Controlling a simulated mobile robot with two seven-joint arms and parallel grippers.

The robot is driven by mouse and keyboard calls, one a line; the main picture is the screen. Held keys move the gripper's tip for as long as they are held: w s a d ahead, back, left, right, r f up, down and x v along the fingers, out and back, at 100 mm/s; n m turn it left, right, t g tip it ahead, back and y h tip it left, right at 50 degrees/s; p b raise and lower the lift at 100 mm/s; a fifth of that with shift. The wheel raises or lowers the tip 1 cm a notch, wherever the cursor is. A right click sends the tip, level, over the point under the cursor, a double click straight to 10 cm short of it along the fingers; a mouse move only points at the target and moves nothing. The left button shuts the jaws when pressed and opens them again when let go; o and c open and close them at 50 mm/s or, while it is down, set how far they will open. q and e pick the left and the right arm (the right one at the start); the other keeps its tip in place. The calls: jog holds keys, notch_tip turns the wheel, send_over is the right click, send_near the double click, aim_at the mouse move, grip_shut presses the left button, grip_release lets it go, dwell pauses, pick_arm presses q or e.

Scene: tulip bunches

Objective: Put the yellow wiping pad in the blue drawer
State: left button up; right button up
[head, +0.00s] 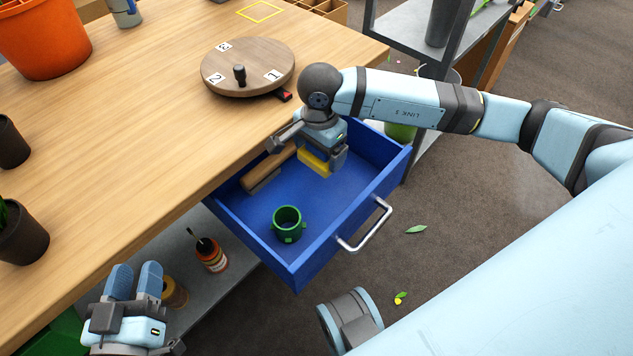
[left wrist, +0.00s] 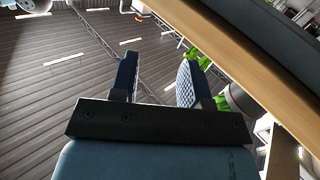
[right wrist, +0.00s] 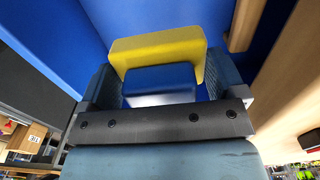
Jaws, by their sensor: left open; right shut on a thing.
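The blue drawer (head: 345,205) is pulled out from under the wooden table. The yellow wiping pad (head: 315,163) is in my right gripper (head: 325,158), which points down into the back part of the drawer. In the right wrist view the pad (right wrist: 158,48) has a blue block-like part between the fingers, and the fingers of the right gripper (right wrist: 160,88) are shut on it. Blue drawer surfaces lie beyond it. I cannot tell whether the pad touches the drawer floor. My left gripper (head: 135,283) is open and empty at the lower left, and its spread fingers show in the left wrist view (left wrist: 158,80).
A round wooden turntable (head: 248,68) stands on the table (head: 150,130) above. The drawer's front right floor is clear.

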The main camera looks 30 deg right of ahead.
jog(key=b, duration=0.1)
send_over(319, 189)
notch_tip(319, 189, down, 6)
jog(key=shift+f, duration=0.25)
notch_tip(319, 189, down, 4)
jog(key=shift+r+b, duration=0.25)
jog(key=shift+b, duration=0.4)
jog(key=shift+f, duration=0.3)
pick_arm(q)
jog(key=shift+t+h, duration=0.8)
jog(key=shift+h, duration=0.1)
jog(key=r, duration=0.1)
jog(key=d+r, duration=0.1)
jog(key=r, duration=0.1)
jog(key=shift+s+d+r, duration=0.15)
jog(key=shift+d+r, duration=0.1)
jog(key=shift+r, duration=0.15)
pick_arm(e)
jog(key=shift+r, duration=0.1)
jog(key=shift+f, duration=0.2)
jog(key=o, duration=0.6)
pick_arm(q)
jog(key=shift+f, duration=0.2)
pick_arm(e)
jog(key=shift+r, duration=0.1)
